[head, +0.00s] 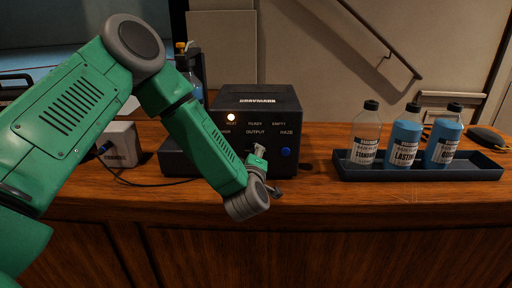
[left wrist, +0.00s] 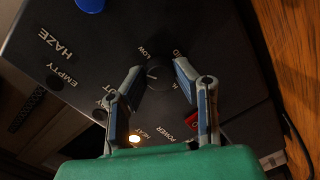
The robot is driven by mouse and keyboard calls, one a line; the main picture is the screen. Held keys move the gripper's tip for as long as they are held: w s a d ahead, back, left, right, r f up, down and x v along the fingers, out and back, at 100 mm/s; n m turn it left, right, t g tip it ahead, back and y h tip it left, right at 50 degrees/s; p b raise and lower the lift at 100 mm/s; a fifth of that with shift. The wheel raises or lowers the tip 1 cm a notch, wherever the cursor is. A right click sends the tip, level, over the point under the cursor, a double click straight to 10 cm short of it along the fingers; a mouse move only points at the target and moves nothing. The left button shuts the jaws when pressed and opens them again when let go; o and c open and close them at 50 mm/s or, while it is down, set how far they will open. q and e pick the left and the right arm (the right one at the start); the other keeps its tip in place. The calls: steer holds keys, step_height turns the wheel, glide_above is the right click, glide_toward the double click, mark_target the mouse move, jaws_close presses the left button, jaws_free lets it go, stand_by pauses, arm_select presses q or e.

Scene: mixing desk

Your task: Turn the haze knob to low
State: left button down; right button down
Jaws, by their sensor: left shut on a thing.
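The black haze machine (head: 284,100) stands on the wooden desk, its front panel facing me. In the left wrist view its round dark knob (left wrist: 158,74) sits on the panel (left wrist: 105,38), with LOW and other marks around it. My left gripper (left wrist: 159,70) has one finger on each side of the knob and is shut on it. In the head view the gripper (head: 257,150) is at the panel below the OUTPUT label, and my arm and fingers mostly hide the knob. The knob's pointer is too dim to read surely. My right gripper is not in view.
A blue button (head: 286,152) sits right of the knob under HAZE. The HEAT lamp (head: 231,117) glows; a red switch (left wrist: 192,117) is near POWER. A black tray (head: 420,173) with three bottles stands right. A white box (head: 119,146) with a cable is left.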

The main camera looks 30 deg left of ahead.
arm_select(q)
steer(key=shift+f+m+g+y+p, duration=0.1)
steer(key=shift+m+g+y+p, duration=0.25)
steer(key=shift+m+p, duration=1.85)
steer(key=shift+m, duration=0.5)
steer(key=c, duration=1.3)
jaws_free()
steer(key=shift+a, duration=0.1)
steer(key=v, duration=1.2)
steer(key=shift+f, duration=0.1)
